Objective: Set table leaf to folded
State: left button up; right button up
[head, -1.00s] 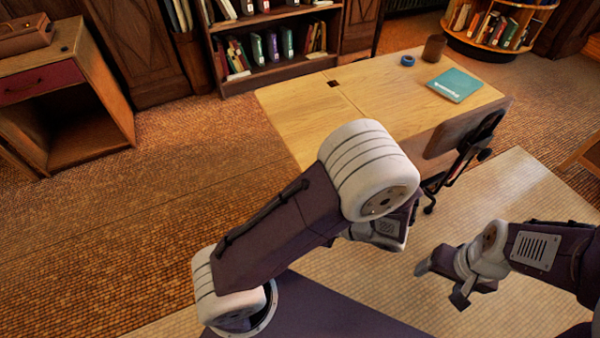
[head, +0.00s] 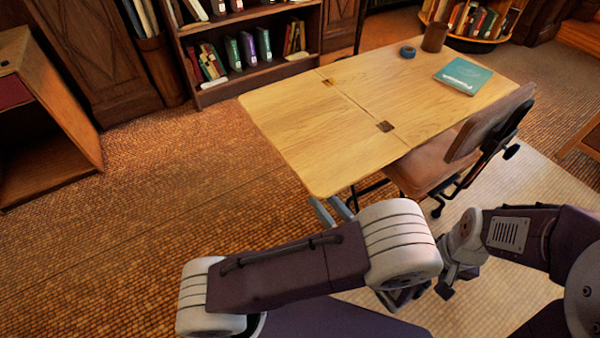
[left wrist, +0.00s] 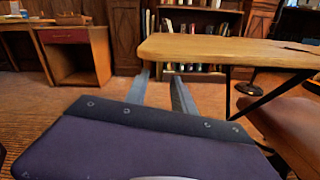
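The table leaf (head: 308,130) is the left section of a light wooden table (head: 400,85). It lies raised and level with the tabletop, with hinge plates along the seam. My left gripper (head: 332,210) is open and empty, its two grey fingers at the leaf's near edge by the front corner. In the left wrist view the fingers (left wrist: 160,90) are apart, with the leaf (left wrist: 215,50) above and to the right; I cannot tell whether they touch it. My right gripper (head: 440,270) looks open and empty, low at the right, away from the leaf.
A brown chair (head: 440,160) stands at the table's near side, close to my right arm. A teal book (head: 463,75), a blue tape roll (head: 407,51) and a brown cup (head: 434,37) are on the fixed top. The floor left of the leaf is clear.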

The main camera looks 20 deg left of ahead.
aim_at(304, 178)
pick_arm(q)
jog(key=b+x, duration=0.3)
jog(key=x, duration=0.4)
jog(key=shift+w+a+f, duration=0.2)
jog(key=shift+a, duration=0.1)
jog(key=shift+w+a+r, duration=0.15)
jog(key=shift+w+a, duration=0.2)
jog(key=shift+a, duration=0.1)
grip_shut()
dwell(0.6)
